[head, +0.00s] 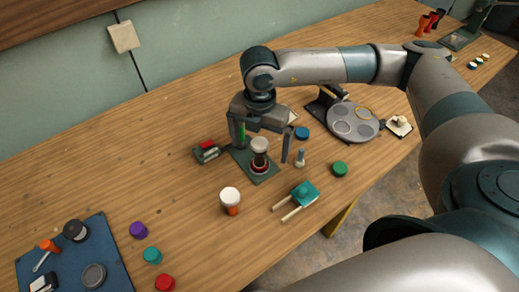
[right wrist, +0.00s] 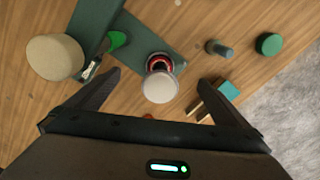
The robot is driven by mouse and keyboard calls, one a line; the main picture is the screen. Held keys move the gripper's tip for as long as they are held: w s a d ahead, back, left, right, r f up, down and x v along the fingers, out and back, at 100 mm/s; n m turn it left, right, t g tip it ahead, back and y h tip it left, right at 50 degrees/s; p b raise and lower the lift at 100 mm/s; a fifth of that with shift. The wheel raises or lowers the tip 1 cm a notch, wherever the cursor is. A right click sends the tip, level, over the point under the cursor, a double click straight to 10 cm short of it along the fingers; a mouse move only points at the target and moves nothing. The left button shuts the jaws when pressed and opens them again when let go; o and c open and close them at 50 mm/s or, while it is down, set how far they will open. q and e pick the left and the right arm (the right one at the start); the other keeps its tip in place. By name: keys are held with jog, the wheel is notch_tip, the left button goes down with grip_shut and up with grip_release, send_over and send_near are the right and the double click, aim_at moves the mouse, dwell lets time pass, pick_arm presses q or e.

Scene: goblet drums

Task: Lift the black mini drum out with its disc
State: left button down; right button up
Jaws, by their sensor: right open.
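A small goblet drum with a white head (head: 259,145) stands upright on a dark green plate (head: 239,157). Below the head its body looks dark, with red and pale bands near the foot; whether a separate disc lies there I cannot tell. My right gripper (head: 261,153) points down over it, open, with one finger on each side. In the right wrist view the drum (right wrist: 159,89) shows from above between the spread fingers of the right gripper (right wrist: 159,78), apart from both. The red ring (right wrist: 159,63) shows beyond its head. My left gripper is out of view.
An orange drum with a white head (head: 230,196) stands in front. A teal block with two sticks (head: 304,193), a green disc (head: 340,169) and a grey round plate (head: 353,123) lie to the right. A red-and-grey block (head: 207,151) is left. The left table middle is clear.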

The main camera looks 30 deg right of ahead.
jog(key=c, duration=1.8)
jog(key=shift+c, duration=0.5)
jog(key=shift+r+p, duration=0.75)
jog(key=shift+r, duration=0.65)
jog(key=shift+r+p, duration=1.7)
jog(key=shift+r, duration=1.95)
